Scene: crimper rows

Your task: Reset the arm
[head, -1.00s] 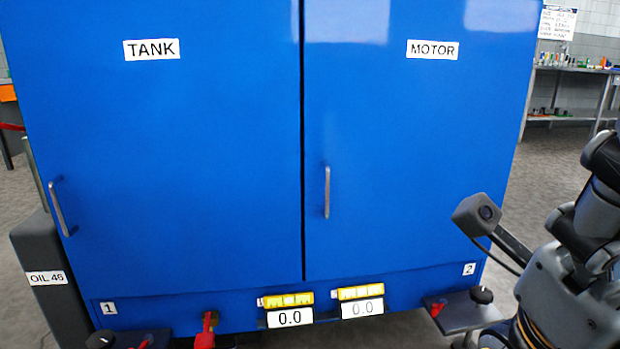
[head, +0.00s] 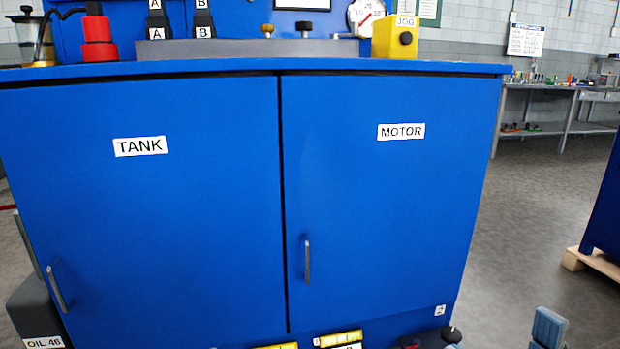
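No separate task object is named besides my arm. A small grey-blue piece, seemingly the tip of my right gripper (head: 547,328), shows at the bottom edge on the right. It stands right of the blue cabinet, apart from it in the picture. The rest of that arm is below the frame, and I cannot see whether the gripper is open or holds anything. My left gripper and arm are not in view.
The blue cabinet fills the middle, with closed TANK (head: 190,220) and MOTOR (head: 385,210) doors. A yellow JOG box (head: 395,38) and a gauge (head: 365,14) are on top. An OIL 46 container (head: 38,312) stands left. A pallet (head: 597,263) lies right; open floor (head: 510,220) is between.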

